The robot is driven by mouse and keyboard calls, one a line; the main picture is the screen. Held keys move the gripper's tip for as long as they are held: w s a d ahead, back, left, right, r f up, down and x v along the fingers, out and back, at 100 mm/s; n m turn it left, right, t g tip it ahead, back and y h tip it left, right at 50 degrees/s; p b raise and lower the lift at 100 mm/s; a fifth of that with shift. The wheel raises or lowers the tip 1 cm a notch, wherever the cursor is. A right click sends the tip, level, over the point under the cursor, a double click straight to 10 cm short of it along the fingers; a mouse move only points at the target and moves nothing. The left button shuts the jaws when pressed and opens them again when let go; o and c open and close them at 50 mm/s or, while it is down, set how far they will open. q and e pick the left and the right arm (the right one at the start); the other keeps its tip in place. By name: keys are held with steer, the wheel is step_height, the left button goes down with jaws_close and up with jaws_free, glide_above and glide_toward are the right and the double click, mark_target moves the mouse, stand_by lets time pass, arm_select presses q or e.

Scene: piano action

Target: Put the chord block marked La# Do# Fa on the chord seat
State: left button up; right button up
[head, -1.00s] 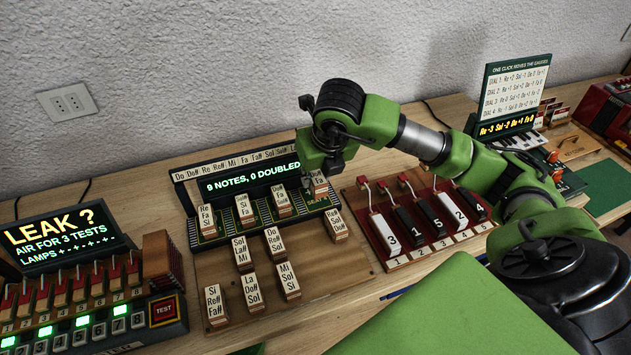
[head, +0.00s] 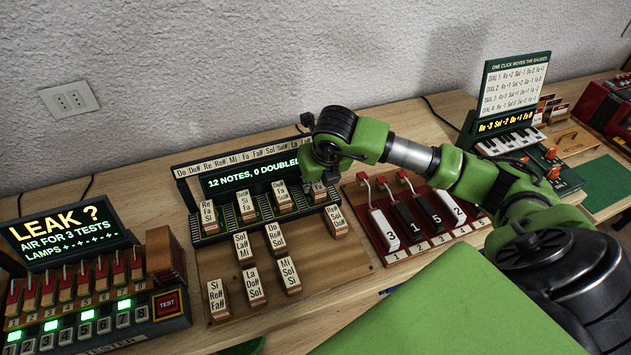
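The chord seat is a dark rack (head: 262,219) in front of the note display (head: 249,176). Three upright blocks stand in its left places, among them one marked Re Fa Si (head: 208,216). A fourth block (head: 318,192) sits at the rack's right end. My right gripper (head: 318,179) is over its top and hides much of its label, so I cannot read it fully. The fingers are too small and covered to show whether they grip. The display reads 12 notes, 0 doubled. My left gripper is out of view.
Several other chord blocks, such as Si Re# Fa# (head: 217,300), stand on the wooden board (head: 250,318) in front. A red-based key unit (head: 420,222) is close to the right of the rack. The leak tester (head: 85,300) stands at left.

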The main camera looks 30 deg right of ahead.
steer(key=o, duration=0.4)
steer(key=shift+r+p, duration=0.25)
steer(key=shift+p, duration=0.1)
steer(key=shift+s+r, duration=0.15)
steer(key=shift+r, duration=0.25)
steer(key=b+v, duration=0.2)
steer(key=v, duration=0.9)
steer(key=shift+s, duration=0.2)
steer(key=shift+a+f, duration=0.1)
steer(key=shift+f, duration=0.05)
